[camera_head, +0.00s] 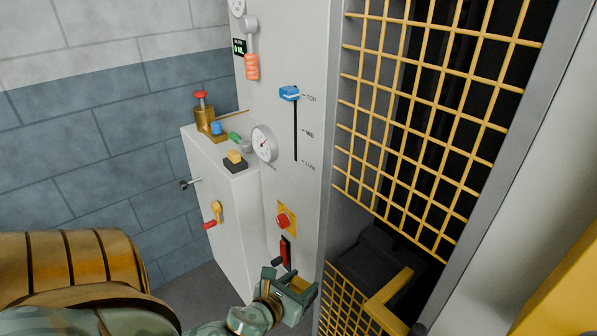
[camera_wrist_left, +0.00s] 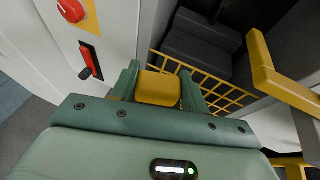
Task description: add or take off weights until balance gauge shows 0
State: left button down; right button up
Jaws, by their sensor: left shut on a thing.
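My left gripper (camera_head: 290,290) is low in front of the grey machine panel, by the lower corner of the yellow mesh. It is shut on a yellow block (camera_wrist_left: 158,88), which sits between the two green fingers in the left wrist view. A round white dial gauge (camera_head: 264,144) is on the panel; its reading is too small to tell, and I cannot tell if it is the balance gauge. Another white dial (camera_head: 237,6) is cut off at the top. My right gripper is not in view.
A white cabinet (camera_head: 222,200) carries small brass, green and yellow-black items. The panel has a blue slider (camera_head: 289,93), a red button (camera_head: 283,221) and a red-handled switch (camera_head: 284,253). Yellow mesh (camera_head: 430,110) and a yellow bar (camera_head: 388,300) stand at the right.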

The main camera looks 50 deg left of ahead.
pick_arm(q)
jog(key=shift+r, duration=0.15)
jog(key=shift+m+h, duration=0.5)
jog(key=shift+h, duration=0.1)
jog(key=shift+m+h, duration=0.3)
jog(key=shift+m, duration=0.1)
jog(key=shift+w+h, duration=0.2)
jog(key=shift+h, duration=0.1)
jog(key=shift+w+d+p, duration=0.15)
jog(key=shift+w+p, duration=0.25)
jog(key=shift+w, duration=0.75)
jog(key=w, duration=0.5)
jog(key=w+d+f, duration=0.1)
jog(key=w, duration=1.1)
jog(key=shift+d+f, duration=0.15)
jog(key=shift+f, duration=0.05)
jog(key=shift+w+d+f+b, duration=0.15)
jog(key=shift+w+b, duration=0.45)
jog(key=shift+w, duration=0.55)
